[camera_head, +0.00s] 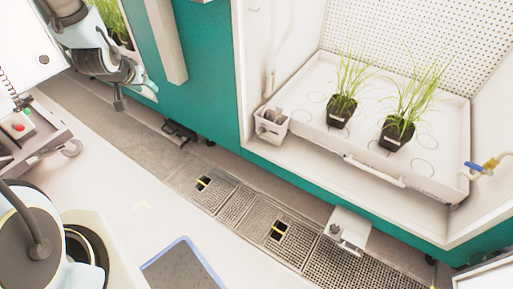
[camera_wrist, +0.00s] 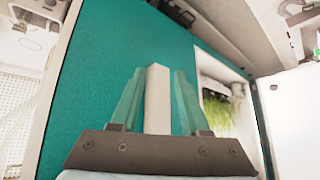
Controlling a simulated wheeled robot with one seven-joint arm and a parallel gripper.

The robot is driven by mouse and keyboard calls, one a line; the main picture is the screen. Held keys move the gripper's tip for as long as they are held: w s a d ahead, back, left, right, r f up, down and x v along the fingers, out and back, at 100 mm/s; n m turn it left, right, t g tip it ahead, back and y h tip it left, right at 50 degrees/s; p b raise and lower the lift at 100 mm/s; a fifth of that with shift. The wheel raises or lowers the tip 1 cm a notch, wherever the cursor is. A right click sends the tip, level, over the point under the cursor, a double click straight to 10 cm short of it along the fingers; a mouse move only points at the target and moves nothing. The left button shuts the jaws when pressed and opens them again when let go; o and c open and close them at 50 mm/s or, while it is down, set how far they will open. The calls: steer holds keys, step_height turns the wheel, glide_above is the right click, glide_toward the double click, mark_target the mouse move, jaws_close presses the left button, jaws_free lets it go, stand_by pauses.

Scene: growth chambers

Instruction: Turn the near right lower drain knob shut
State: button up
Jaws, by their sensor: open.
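A blue-handled valve (camera_head: 474,166) on a brass-coloured fitting sits at the right end of the tray in the right-hand chamber, in the head view. I cannot tell whether this is the near right lower drain knob, or whether it is open or shut. No other knob is clear. My gripper (camera_wrist: 155,74) shows its two teal fingers apart in the wrist view, with a pale post (camera_wrist: 158,98) seen between them. I cannot tell if they touch it. In the head view my arm is at the top left, far from the blue-handled valve.
The white tray (camera_head: 440,186) holds two potted grass plants (camera_head: 342,108). A small white caddy (camera_head: 271,124) stands at its left. Floor grates (camera_head: 237,205) run along the teal chamber base. A white box (camera_head: 347,229) juts out low. Pale floor in front is mostly clear.

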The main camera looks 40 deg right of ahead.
steer(key=s+d+f+m+h+b, duration=0.4)
steer(key=d+f+b, duration=0.4)
steer(key=d+f, duration=0.75)
steer(key=m+g+h+b, duration=0.2)
steer(key=g+h+b, duration=0.15)
steer(key=b, duration=0.45)
glide_toward(259, 133)
steer(key=shift+t+h, duration=0.45)
steer(key=b+x, duration=0.1)
steer(key=x, duration=0.5)
steer(key=b+x, duration=0.1)
steer(key=x, duration=0.2)
steer(key=shift+s+d+f+b, duration=0.1)
steer(key=shift+s+f+b, duration=0.1)
steer(key=shift+f+b, duration=0.15)
steer(key=shift+c, duration=0.2)
jaws_close()
